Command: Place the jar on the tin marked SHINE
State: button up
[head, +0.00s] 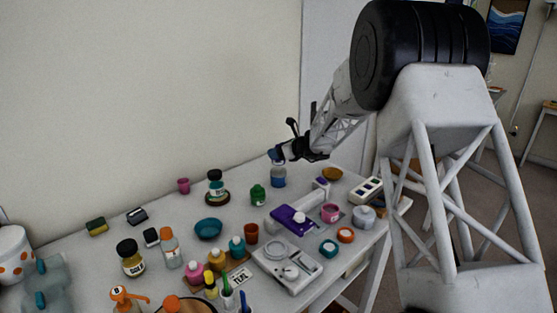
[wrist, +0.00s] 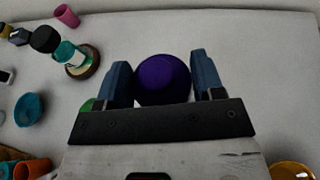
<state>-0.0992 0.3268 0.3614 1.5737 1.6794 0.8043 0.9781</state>
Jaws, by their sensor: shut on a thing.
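My gripper (wrist: 162,72) is shut on a jar with a round purple lid (wrist: 162,80), one blue finger on each side of the lid. In the head view my gripper (head: 277,155) is at the top of this jar (head: 278,178), whose clear and blue body shows below the fingers. The jar is upright near the back of the table; I cannot tell whether its base touches the top. In the wrist view its body is hidden under the lid. I cannot read SHINE on any tin, so I cannot tell which one it is.
A dark-lidded jar (head: 215,184) stands on a round wooden base farther left. A purple box (head: 294,220), pink pot (head: 330,213) and white pot (head: 364,217) crowd the front right.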

dwell(0.3)
jog(key=shift+f, duration=1.8)
jog(key=o, duration=1)
jog(key=shift+f, duration=0.15)
jog(key=shift+r, duration=0.2)
jog(key=v, duration=1.2)
